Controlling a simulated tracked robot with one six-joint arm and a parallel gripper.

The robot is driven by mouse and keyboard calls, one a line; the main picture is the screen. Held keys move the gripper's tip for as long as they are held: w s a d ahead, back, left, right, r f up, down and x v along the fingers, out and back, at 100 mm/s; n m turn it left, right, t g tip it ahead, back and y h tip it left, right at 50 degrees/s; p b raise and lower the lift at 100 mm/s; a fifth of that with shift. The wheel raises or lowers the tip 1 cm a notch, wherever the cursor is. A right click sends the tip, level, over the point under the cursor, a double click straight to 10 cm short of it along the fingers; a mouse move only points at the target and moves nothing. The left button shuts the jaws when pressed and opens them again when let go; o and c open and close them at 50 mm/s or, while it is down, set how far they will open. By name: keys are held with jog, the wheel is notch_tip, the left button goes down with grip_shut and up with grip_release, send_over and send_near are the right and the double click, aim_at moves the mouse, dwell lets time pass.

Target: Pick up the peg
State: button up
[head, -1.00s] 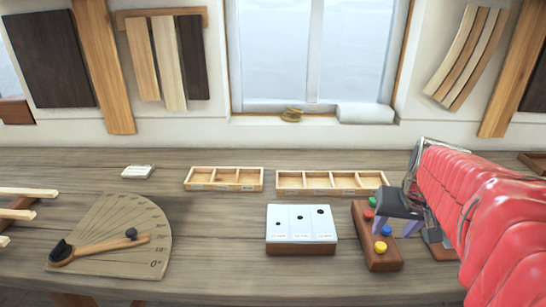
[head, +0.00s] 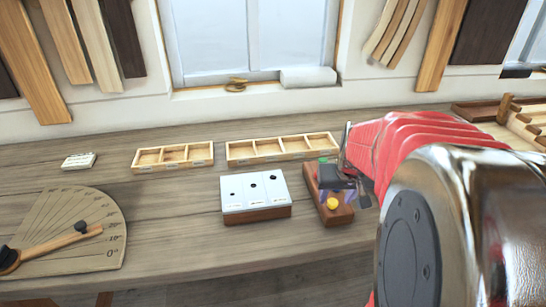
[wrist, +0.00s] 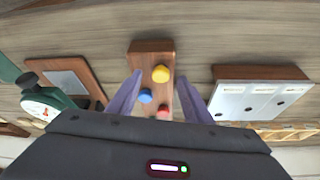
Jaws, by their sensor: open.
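A dark wooden rack (head: 342,215) on the bench holds short pegs with round coloured caps. In the head view the yellow peg (head: 333,204) and green peg (head: 323,160) show; the arm and gripper hide part of the rack. My gripper (head: 341,192) is over the rack, open and empty. In the wrist view its purple fingers (wrist: 158,100) stand apart on either side of the rack. Between them are the yellow peg (wrist: 161,73), blue peg (wrist: 145,96) and red peg (wrist: 163,112). I cannot tell the fingers' height above the caps.
A white-topped block with holes (head: 256,195) stands left of the rack. Divided trays (head: 283,148) (head: 173,157) lie behind. A protractor board (head: 75,230) is at left. The wrist view shows a green tool (wrist: 45,103) and a wooden-edged plate (wrist: 70,82) beside the rack.

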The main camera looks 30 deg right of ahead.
aim_at(334, 203)
jog(key=shift+x, duration=1.05)
jog(key=shift+c, duration=0.7)
jog(key=c, duration=1)
jog(key=shift+r, duration=0.1)
notch_tip(334, 203, up, 10)
jog(key=shift+f, duration=0.1)
